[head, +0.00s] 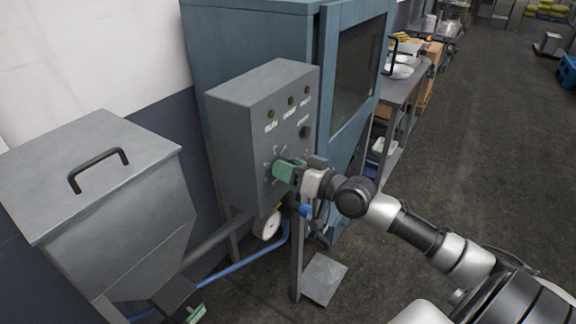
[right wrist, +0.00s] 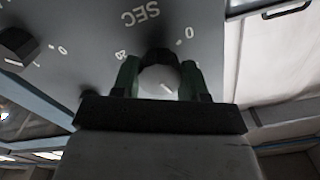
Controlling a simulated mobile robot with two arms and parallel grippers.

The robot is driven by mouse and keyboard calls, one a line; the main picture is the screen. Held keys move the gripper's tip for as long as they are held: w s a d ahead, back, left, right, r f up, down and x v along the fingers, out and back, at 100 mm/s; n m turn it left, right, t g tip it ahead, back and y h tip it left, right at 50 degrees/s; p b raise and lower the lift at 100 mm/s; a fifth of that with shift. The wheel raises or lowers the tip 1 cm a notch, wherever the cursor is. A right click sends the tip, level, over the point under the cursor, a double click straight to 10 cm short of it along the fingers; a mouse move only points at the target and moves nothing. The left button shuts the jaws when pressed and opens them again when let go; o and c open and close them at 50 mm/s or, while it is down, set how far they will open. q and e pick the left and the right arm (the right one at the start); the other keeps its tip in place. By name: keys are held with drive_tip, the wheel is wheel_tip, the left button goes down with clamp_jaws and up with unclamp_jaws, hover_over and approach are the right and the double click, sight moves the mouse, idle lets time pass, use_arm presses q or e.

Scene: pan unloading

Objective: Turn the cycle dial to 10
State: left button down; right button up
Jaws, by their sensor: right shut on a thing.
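The grey control box (head: 230,130) stands in front of a blue-grey cabinet, with a panel of lamps and dials on its right-hand face. My right gripper (head: 284,170) is at the lower part of that panel. In the right wrist view its green fingers (right wrist: 159,82) are shut on a round dial (right wrist: 158,78) with a pale face and a short mark. The panel lettering is upside down there; "SEC", "20" and "0" show around this dial. The fingers hide parts of the scale, so I cannot tell the exact setting. My left gripper is not in view.
A second, black knob (right wrist: 17,47) with its own scale is beside the held dial in the right wrist view. A grey metal hopper (head: 110,190) stands at the left. A cabinet (head: 250,40) is behind the box. The floor (head: 470,150) at the right is open.

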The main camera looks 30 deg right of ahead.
drive_tip(key=shift+m, duration=1.6)
drive_tip(key=o, duration=0.9)
drive_tip(key=b+v, duration=0.6)
drive_tip(key=v, duration=0.4)
drive_tip(key=shift+s+d+f, duration=0.1)
drive_tip(key=shift+s+d, duration=0.1)
drive_tip(key=shift+s, duration=0.1)
